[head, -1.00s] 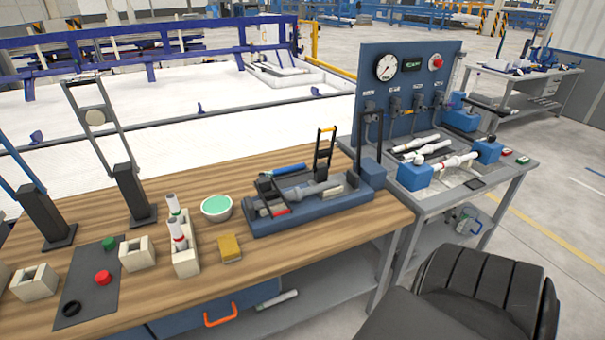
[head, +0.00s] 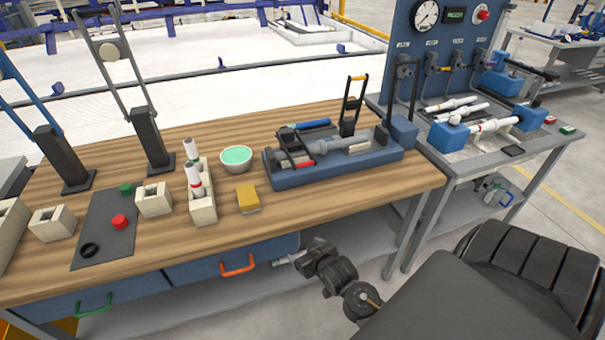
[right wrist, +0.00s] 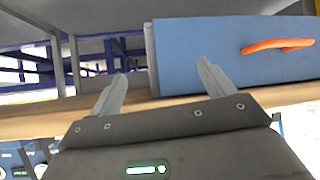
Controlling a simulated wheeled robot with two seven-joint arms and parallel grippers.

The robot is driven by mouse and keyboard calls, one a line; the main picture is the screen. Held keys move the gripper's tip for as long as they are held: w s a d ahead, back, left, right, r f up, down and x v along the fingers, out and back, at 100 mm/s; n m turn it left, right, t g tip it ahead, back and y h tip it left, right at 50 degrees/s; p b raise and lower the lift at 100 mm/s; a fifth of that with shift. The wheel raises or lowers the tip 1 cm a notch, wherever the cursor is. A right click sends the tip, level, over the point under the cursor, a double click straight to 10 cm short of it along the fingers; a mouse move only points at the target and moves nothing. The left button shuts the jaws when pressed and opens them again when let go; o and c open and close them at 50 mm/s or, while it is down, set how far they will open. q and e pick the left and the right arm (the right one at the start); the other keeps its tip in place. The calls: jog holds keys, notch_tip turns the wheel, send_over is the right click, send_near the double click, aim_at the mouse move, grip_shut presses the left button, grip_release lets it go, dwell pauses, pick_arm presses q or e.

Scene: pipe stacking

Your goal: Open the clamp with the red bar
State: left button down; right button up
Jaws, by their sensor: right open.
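The clamp's red bar (head: 303,164) lies low at the front left of the blue clamp fixture (head: 335,172) on the wooden bench. Its dark arms fold down over a grey pipe (head: 345,144) in the fixture. A second clamp with a yellow bar (head: 357,78) stands upright at the fixture's right part. My right gripper (head: 318,246) is below the bench's front edge, well apart from the clamp. In the right wrist view its two fingers (right wrist: 160,75) are spread and empty, with the blue drawer beyond. My left gripper is not in view.
The bench front holds a blue drawer (head: 232,258) with an orange handle (head: 237,265). A green bowl (head: 236,157), yellow sponge (head: 248,198) and pipe holder (head: 203,205) stand left of the fixture. A gauge panel (head: 450,45) and second table are at right.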

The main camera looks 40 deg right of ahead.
notch_tip(320, 180, up, 12)
jog(key=w+d+m+t+h+b, duration=0.1)
jog(key=w+d+t, duration=0.1)
jog(key=t, duration=0.1)
jog(key=m+t+h, duration=0.2)
jog(key=t+h, duration=0.1)
send_near(305, 164)
jog(key=w, duration=0.1)
jog(key=p+x, duration=0.1)
jog(key=x, duration=0.9)
jog(key=shift+d+p, duration=0.15)
jog(key=shift+p, duration=0.15)
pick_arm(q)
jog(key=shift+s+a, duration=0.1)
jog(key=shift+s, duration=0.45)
pick_arm(e)
jog(key=shift+w+d+f, duration=0.1)
jog(key=shift+w+d, duration=0.15)
jog(key=shift+w, duration=0.35)
jog(key=shift+c, duration=0.4)
